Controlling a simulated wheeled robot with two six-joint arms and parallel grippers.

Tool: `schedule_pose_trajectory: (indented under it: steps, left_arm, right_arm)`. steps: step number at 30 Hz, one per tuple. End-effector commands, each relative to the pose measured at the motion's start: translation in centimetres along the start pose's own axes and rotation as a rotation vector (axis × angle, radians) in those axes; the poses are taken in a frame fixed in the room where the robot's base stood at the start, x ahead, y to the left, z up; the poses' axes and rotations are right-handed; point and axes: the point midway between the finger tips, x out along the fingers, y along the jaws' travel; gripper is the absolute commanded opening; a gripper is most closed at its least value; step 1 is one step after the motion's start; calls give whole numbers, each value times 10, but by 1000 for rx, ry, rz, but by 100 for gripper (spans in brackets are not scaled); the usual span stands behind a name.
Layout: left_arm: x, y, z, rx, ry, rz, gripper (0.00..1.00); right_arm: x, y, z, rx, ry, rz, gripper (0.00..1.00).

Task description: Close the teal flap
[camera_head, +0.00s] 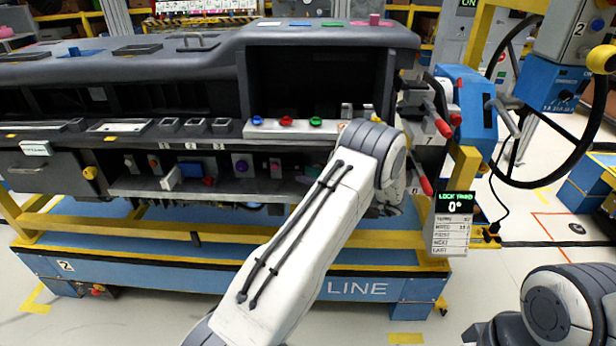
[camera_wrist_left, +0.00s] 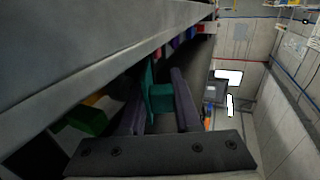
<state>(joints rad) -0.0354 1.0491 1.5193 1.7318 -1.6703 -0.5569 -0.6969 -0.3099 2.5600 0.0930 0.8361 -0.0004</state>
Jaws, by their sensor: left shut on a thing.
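The teal flap (camera_wrist_left: 148,88) shows in the left wrist view as a teal upright panel with a small teal block standing out from it. My left gripper (camera_wrist_left: 163,97) has its two dark fingers on either side of that teal block and is shut on it. The flap stands beside the long grey underside edge of the dashboard. My right gripper is not in view; only part of my right arm shows at the lower right.
The grey dashboard (camera_head: 130,60) spans the left and middle on a blue and yellow stand (camera_head: 210,275). Coloured knobs line its shelf. A black steering wheel (camera_head: 510,130) and a "LOCK" display sign (camera_head: 453,222) stand at the right. A green block (camera_wrist_left: 86,121) shows in the wrist view.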

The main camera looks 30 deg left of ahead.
Motion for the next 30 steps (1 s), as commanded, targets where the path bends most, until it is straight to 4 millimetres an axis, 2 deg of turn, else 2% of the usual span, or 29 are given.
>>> schedule_pose_trajectory:
  steps: [1,4,5,6,7,30]
  left_arm:
    - [4,-6,1,7,3,-22,0]
    - [4,-6,1,8,3,-22,0]
    - [4,-6,1,8,3,-22,36]
    - [4,-6,1,8,3,-22,51]
    - [4,-6,1,8,2,-21,57]
    - [-4,-4,0,0,0,-11,57]
  right_arm:
    - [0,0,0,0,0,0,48]
    - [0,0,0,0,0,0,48]
    - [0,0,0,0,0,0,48]
    - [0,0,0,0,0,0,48]
    - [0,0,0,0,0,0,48]
    - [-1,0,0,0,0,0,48]
